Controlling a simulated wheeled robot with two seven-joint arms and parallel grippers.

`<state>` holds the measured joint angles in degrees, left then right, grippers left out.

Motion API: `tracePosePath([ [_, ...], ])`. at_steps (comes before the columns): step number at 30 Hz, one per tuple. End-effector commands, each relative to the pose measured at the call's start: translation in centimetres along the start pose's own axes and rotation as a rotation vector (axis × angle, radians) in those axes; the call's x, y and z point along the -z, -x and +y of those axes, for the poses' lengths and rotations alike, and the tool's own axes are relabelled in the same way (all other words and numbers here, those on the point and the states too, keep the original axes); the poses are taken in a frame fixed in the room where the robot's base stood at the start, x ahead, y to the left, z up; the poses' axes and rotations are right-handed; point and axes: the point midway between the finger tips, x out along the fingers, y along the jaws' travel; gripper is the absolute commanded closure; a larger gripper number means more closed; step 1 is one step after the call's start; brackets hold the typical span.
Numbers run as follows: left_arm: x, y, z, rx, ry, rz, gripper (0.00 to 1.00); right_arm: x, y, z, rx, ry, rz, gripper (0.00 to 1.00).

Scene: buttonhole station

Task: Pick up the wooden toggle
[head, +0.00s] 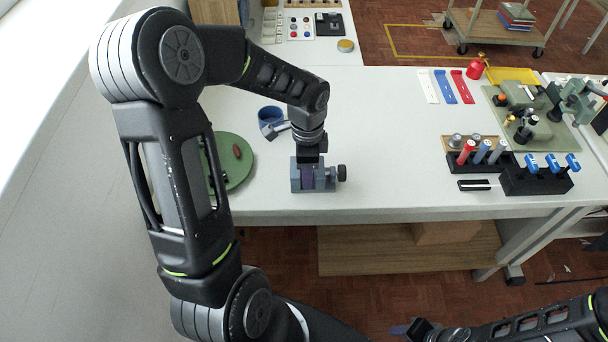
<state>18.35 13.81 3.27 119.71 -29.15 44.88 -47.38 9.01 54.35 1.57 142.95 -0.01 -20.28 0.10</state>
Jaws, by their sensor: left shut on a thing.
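A small dark reddish-brown piece that looks like a wooden toggle (236,151) lies on the round green mat (243,170) at the left of the bench. My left arm covers part of this mat. My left gripper (308,162) points down at a small grey vise (326,180) with a dark knob at its right. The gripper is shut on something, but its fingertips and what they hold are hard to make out. A purple patch (307,176) shows at the vise, just below the gripper. My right gripper (410,328) is low at the bottom edge, away from the bench; its jaws are unclear.
At the right are a black rack of coloured cylinders (470,162), a black block with blue knobs (535,180) and coloured strips (443,87). The bench (395,140) is clear between the vise and the racks.

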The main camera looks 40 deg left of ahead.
Motion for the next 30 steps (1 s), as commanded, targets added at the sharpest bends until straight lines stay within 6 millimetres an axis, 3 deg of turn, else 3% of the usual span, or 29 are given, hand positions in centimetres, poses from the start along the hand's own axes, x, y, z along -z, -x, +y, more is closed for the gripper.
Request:
tracePosePath([
  [12,0.0,0.0,0.0,0.0,0.0,0.0,0.98,0.0,0.0,0.0,0.0,0.0,0.0,0.64],
  [23,0.1,0.1,0.0,0.001,0.0,0.0,0.99,0.0,-0.2,0.1,0.0,0.0,0.0,0.64],
  [30,0.4,1.7,-0.1,0.003,0.001,0.001,0.99,0.1,-0.5,0.2,0.002,0.001,0.002,0.64],
])
